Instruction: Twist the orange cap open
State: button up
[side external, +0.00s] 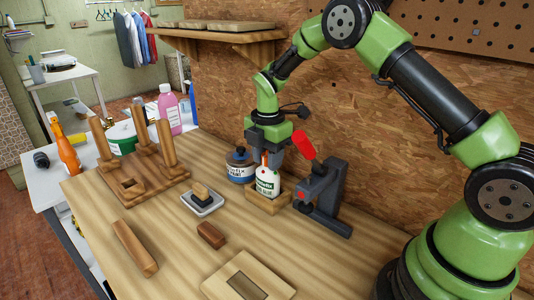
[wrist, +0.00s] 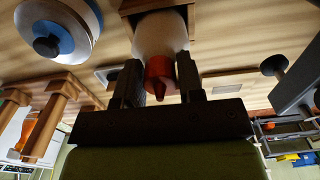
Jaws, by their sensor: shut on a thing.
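A white glue bottle (side external: 268,183) stands upright in a wooden holder (side external: 267,205) on the bench, and its white body shows at the top of the wrist view (wrist: 160,33). Its pointed orange cap (wrist: 158,72) sits between my two dark fingers. My gripper (side external: 266,154) reaches down from above and is shut on the cap. In the side view the fingers hide most of the cap. Whether the cap has turned on the bottle cannot be told.
A blue-and-white jar (side external: 240,167) stands just left of the bottle. A dark clamp with a red handle (side external: 306,146) is close on the right. Wooden pegs (side external: 166,143), a small tray (side external: 201,203) and loose wooden blocks (side external: 211,235) lie left and in front. The board wall is behind.

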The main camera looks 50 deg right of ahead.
jog(key=n, duration=0.5)
jog(key=shift+f, duration=0.1)
jog(key=n, duration=0.5)
jog(key=shift+s, duration=0.1)
jog(key=shift+c, duration=0.3)
jog(key=o, duration=0.7)
